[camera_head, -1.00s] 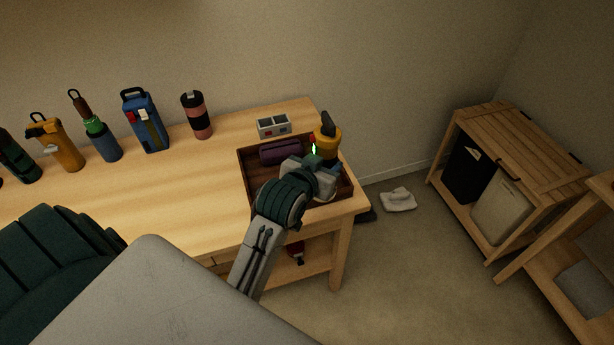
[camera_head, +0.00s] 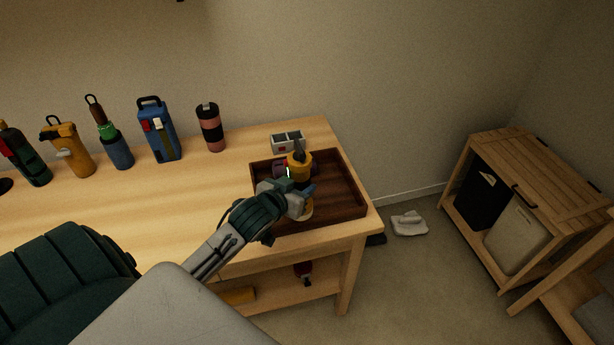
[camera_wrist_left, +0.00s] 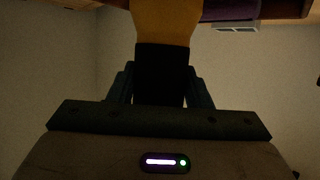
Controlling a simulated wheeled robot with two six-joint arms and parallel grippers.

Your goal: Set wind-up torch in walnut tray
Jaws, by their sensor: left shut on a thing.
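The wind-up torch, yellow and black (camera_head: 299,160), is upright in my left gripper (camera_head: 298,190), which is shut around its dark middle. In the left wrist view the torch's black grip (camera_wrist_left: 162,72) and yellow part fill the space between the fingers. The walnut tray (camera_head: 345,190) lies on the right end of the workbench. The torch appears over the tray's left half; I cannot tell whether its base touches the tray floor. My right gripper is not in view.
A purple item (camera_head: 279,171) lies at the tray's back left, partly hidden by the torch. A small grey box (camera_head: 288,140) stands behind the tray. Several bottles and flasks, including a blue one (camera_head: 161,135), line the bench's back. The tray's right half is clear.

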